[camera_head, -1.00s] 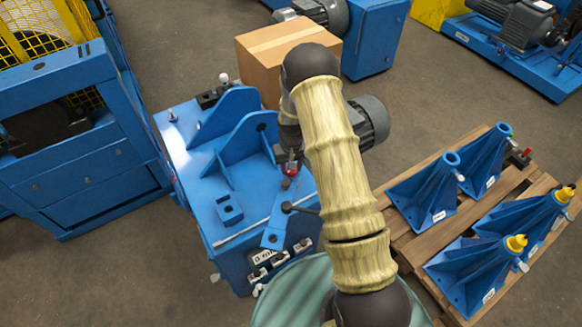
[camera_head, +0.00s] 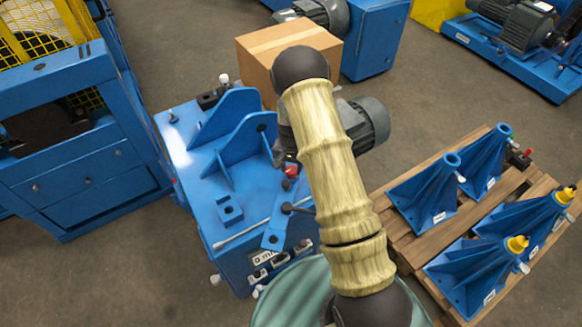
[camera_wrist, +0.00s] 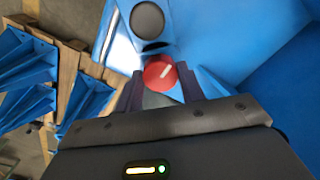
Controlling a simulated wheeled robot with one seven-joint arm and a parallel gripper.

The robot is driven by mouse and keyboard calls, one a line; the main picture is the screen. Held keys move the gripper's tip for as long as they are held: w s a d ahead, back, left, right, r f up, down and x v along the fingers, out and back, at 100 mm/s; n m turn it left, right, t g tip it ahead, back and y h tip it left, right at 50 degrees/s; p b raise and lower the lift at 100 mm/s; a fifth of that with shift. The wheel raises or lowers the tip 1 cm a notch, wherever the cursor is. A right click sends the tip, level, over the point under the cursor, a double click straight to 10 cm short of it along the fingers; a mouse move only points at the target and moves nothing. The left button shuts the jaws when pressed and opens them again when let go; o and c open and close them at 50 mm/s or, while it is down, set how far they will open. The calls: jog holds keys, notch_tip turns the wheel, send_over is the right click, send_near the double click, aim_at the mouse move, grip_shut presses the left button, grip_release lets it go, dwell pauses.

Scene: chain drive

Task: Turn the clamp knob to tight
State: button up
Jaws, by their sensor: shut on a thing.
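The red clamp knob (camera_wrist: 160,72) has a white pointer line and shows between my fingertips in the wrist view. The pointer slants toward the upper right there. My gripper (camera_wrist: 160,86) is shut on the knob, with one dark finger on each side. In the head view the red knob (camera_head: 291,171) shows on the blue machine base (camera_head: 190,175), just below my gripper. My arm hides most of the gripper in that view. I cannot read any tight mark near the knob.
Upright blue bracket plates (camera_head: 243,140) stand left of the knob. A dark lever (camera_head: 298,209) sits in front of it. A grey motor (camera_head: 368,123) and a cardboard box (camera_head: 287,52) are behind. A pallet (camera_head: 405,240) with blue stands lies at right.

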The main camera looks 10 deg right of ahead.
aim_at(291, 170)
jog(key=o, duration=1)
jog(key=shift+c, duration=0.2)
jog(key=shift+r, duration=0.15)
notch_tip(291, 170, up, 17)
jog(key=shift+b, duration=0.4)
jog(key=shift+r, duration=0.1)
